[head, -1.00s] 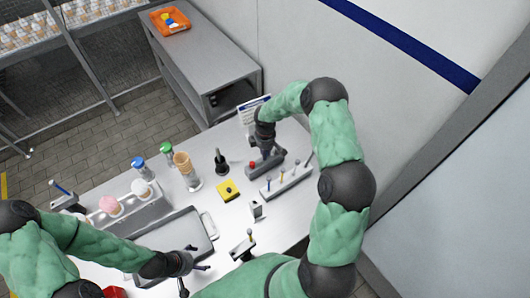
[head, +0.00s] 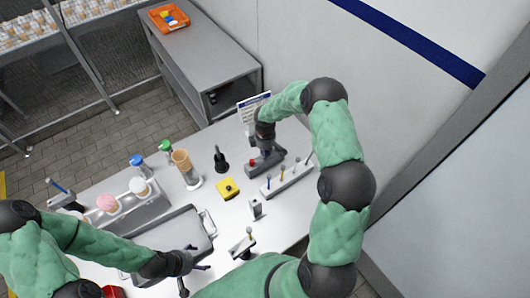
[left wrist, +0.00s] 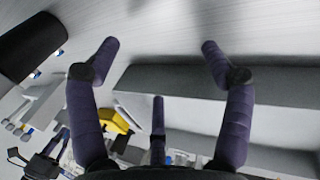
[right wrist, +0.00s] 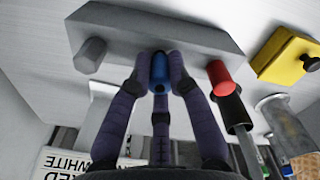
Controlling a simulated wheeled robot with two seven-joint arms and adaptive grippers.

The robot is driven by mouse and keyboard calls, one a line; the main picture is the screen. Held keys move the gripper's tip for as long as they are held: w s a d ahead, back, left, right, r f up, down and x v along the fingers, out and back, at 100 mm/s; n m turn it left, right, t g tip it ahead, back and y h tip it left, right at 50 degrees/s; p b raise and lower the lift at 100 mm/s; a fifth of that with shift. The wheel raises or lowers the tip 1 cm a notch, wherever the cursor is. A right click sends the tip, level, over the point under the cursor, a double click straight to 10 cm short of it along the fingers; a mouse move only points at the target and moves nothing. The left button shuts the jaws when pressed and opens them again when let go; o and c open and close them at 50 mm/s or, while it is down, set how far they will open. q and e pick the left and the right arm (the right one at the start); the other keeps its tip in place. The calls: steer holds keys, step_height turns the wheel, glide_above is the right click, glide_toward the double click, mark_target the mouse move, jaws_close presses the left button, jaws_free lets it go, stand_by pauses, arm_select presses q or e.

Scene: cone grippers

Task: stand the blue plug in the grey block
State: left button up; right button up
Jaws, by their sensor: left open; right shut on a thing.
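The grey block (head: 266,166) lies on the white table under my right gripper. In the right wrist view the block (right wrist: 150,30) carries a grey plug (right wrist: 91,54) to the left and a red plug (right wrist: 219,76) to the right. The blue plug (right wrist: 159,70) is between them, upright against the block. My right gripper (right wrist: 160,60) is shut on it. I cannot tell how deep it sits in the block, because the fingers hide its sides. My left gripper (head: 197,256) is open and empty near the grey tray's right side; its spread fingers show in the left wrist view (left wrist: 160,45).
A yellow block (head: 228,188), a black bell-shaped thing (head: 220,160) and a cone stand (head: 190,178) are left of the grey block. A pale rack with several pegs (head: 287,180) lies close to its front. The grey tray (head: 178,238) is nearer me.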

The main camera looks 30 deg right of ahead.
steer(key=shift+f+b, duration=0.4)
steer(key=shift+f, duration=0.1)
steer(key=o, duration=0.8)
steer(key=shift+o, duration=0.2)
steer(key=shift+r, duration=0.15)
step_height(320, 180, up, 12)
